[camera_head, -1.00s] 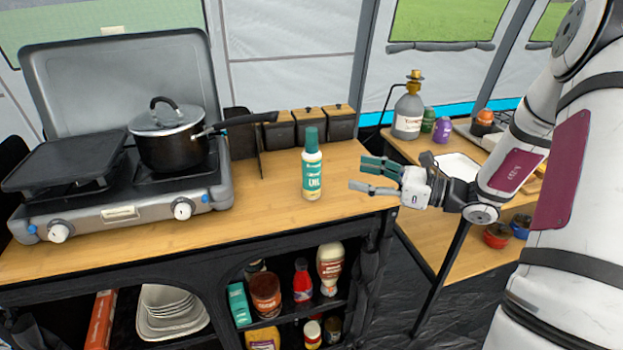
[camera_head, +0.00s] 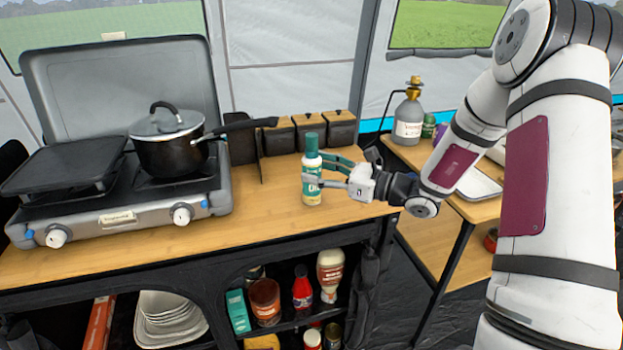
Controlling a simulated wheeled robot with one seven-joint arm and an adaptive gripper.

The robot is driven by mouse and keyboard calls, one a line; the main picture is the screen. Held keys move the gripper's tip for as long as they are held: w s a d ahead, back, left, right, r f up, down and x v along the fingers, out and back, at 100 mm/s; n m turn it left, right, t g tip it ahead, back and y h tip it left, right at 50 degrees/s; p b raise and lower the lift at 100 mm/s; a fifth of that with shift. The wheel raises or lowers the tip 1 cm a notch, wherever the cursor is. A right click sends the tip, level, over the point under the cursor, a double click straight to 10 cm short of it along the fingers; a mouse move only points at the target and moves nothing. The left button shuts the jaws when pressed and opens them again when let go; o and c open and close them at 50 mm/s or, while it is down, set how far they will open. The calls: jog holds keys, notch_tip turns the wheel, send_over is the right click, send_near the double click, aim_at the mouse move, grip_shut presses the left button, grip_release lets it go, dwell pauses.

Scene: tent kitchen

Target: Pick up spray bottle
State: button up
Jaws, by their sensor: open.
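The spray bottle (camera_head: 312,160) is a white and teal bottle with a green cap. It stands upright on the wooden counter (camera_head: 270,215), right of the stove. My gripper (camera_head: 322,170) comes in from the right, level with the bottle's body. Its fingers are open and overlap the bottle in the picture, one passing in front of it and the other at its right side or behind. I cannot tell whether they touch it. Part of the bottle's label is hidden by the front finger.
A camping stove (camera_head: 120,215) with a lidded black pot (camera_head: 170,155) stands at left, its handle reaching toward the bottle. Wooden-lidded canisters (camera_head: 308,133) stand behind the bottle. A grey gas bottle (camera_head: 408,120) stands on the side table. Shelves below hold jars and bowls.

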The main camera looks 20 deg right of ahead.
jog(key=shift+x, duration=1.1)
jog(key=c, duration=1.4)
jog(key=shift+c, duration=0.2)
